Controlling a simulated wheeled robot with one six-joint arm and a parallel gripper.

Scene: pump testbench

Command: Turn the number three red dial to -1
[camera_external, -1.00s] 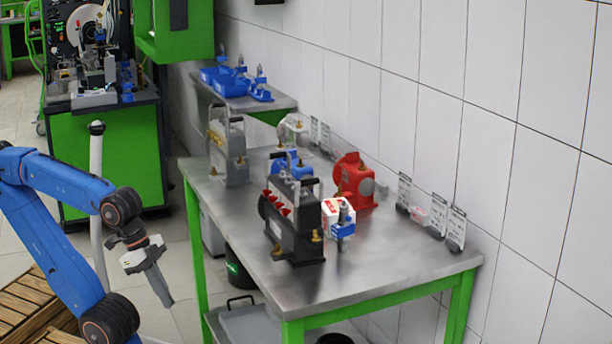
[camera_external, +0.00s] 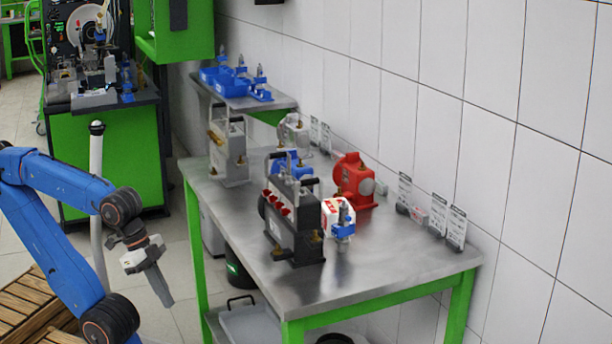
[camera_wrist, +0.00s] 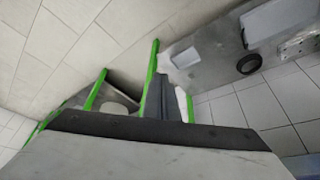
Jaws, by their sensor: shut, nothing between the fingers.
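My gripper (camera_external: 163,295) is shut and empty, pointing down, to the left of the table and well apart from the dials. In the wrist view, the gripper body fills the bottom of the picture with the dark fingers (camera_wrist: 168,100) together. No dials can be made out there.
The steel table (camera_external: 380,262) has green legs and a clear front right part. A red pump (camera_external: 352,182), a grey unit (camera_external: 229,150), a white-and-red box (camera_external: 333,215) and a blue item stand around the black unit. Wooden pallets (camera_external: 28,305) lie at lower left. A tiled wall (camera_external: 450,90) backs the table.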

